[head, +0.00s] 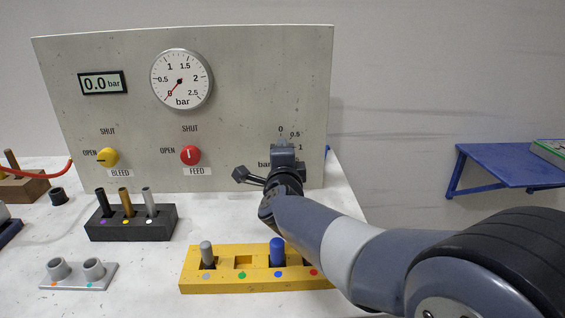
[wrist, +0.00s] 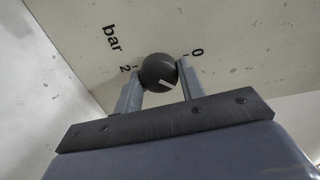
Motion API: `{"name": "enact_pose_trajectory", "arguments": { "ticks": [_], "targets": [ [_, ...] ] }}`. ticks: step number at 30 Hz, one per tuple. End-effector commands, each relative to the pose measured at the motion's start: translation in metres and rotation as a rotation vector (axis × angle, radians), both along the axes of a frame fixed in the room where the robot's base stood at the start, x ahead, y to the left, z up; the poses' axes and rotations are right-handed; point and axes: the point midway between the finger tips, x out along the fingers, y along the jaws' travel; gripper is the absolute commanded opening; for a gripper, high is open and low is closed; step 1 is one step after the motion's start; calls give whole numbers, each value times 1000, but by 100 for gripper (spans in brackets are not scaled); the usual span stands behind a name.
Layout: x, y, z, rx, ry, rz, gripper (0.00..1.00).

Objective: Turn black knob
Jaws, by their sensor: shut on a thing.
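The black knob (wrist: 158,72) is on the panel, between the "0" and "2" marks of a bar scale in the wrist view. It is round, with a white pointer line on its face. My gripper (wrist: 162,80) has one finger on each side of the knob and is shut on it. In the head view my gripper (head: 284,160) is against the lower right of the grey panel (head: 250,100) and hides the knob. Only the scale's "0", "0.5", "1" and part of "bar" show around it.
The gauge (head: 182,79) needle points near 0, and the display (head: 102,82) reads 0.0 bar. A yellow BLEED knob (head: 107,157) and a red FEED knob (head: 190,155) are to the left. A black block (head: 130,228) and a yellow block (head: 240,285) hold pegs below.

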Motion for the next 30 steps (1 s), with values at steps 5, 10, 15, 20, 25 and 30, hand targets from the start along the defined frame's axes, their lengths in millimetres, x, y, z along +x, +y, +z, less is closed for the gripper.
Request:
{"name": "enact_pose_trajectory", "arguments": {
  "ticks": [5,10,15,20,25,30],
  "targets": [
    [0,0,-1,36,2,0,15],
    [0,0,-1,45,2,-1,15],
    [0,0,-1,44,3,-1,15],
    [0,0,-1,44,3,-1,42],
    [0,0,-1,43,2,-1,56],
    [0,0,0,43,2,-1,59]
  ]
}}
